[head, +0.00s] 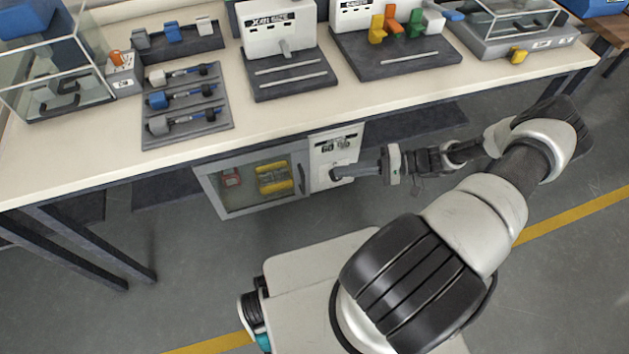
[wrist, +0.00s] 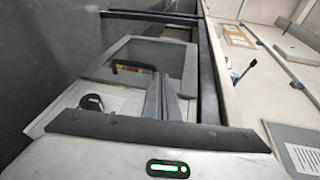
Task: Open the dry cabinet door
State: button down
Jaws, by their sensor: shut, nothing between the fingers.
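The dry cabinet (head: 207,185) stands under the workbench in the head view. Its glass door has a light grey frame and looks closed. The dark door handle (head: 301,179) is on the door's right side; it also shows in the wrist view (wrist: 131,68). My gripper (head: 334,174) is shut and empty. It is in front of the cabinet's control panel (head: 336,145), to the right of the handle and apart from it. In the wrist view, the gripper's closed fingers (wrist: 163,80) point toward the door, with the handle to their left.
Through the glass are a red item (head: 231,178) and yellow items (head: 274,178). The workbench top (head: 200,160) overhangs the cabinet and carries trays and devices. A dark bench leg (head: 90,252) stands at left. The grey floor (head: 190,270) before the cabinet is clear.

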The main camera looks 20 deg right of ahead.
notch_tip(320, 180, down, 6)
jog(key=m+t+b, duration=0.1)
jog(key=m+t, duration=0.1)
jog(key=t, duration=0.3)
send_near(292, 171)
jog(key=shift+g+y, duration=0.3)
jog(key=x, duration=0.4)
jog(key=shift+w+d+f+b, duration=0.1)
jog(key=shift+w+f+b, duration=0.1)
jog(key=shift+b, duration=0.1)
jog(key=shift+s+d, duration=0.1)
jog(key=shift+s, duration=0.15)
